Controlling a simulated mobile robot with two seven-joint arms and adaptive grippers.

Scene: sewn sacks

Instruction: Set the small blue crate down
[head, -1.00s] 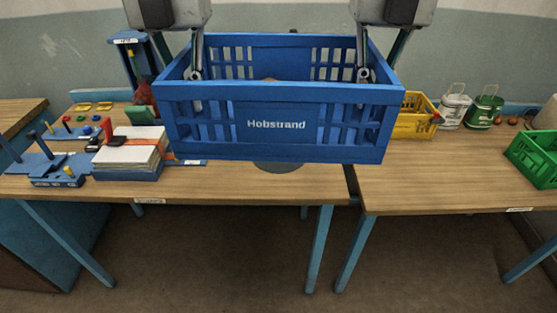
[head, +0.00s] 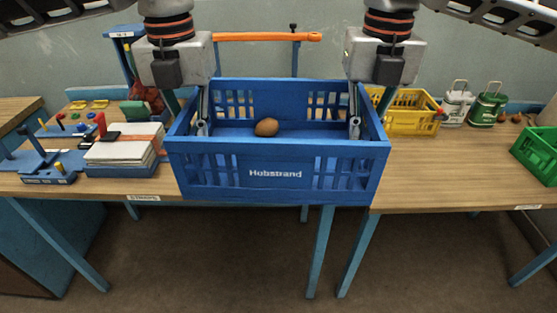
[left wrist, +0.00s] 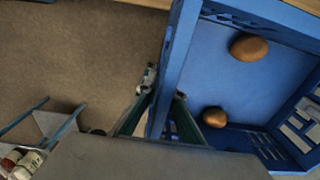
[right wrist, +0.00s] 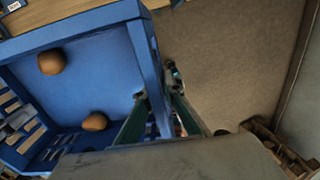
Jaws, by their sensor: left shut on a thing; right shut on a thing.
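The small blue crate (head: 277,172), marked "Hobstrand", hangs level between my two grippers in front of me. My left gripper (head: 202,128) is shut on its left side wall (left wrist: 172,75). My right gripper (head: 354,128) is shut on its right side wall (right wrist: 147,65). A brown roundish thing (head: 266,127) lies inside the crate. The wrist views show two such things on the crate floor, one of them near the right gripper (right wrist: 95,121). The crate hides the table's front edge behind it. I cannot tell whether its underside touches anything.
Left on the wooden table (head: 437,160) are a stack of white sheets (head: 122,145) and a blue peg stand (head: 48,165). A yellow crate (head: 405,115), two canisters (head: 470,105) and a green crate (head: 537,150) stand to the right. The right table's front middle is clear.

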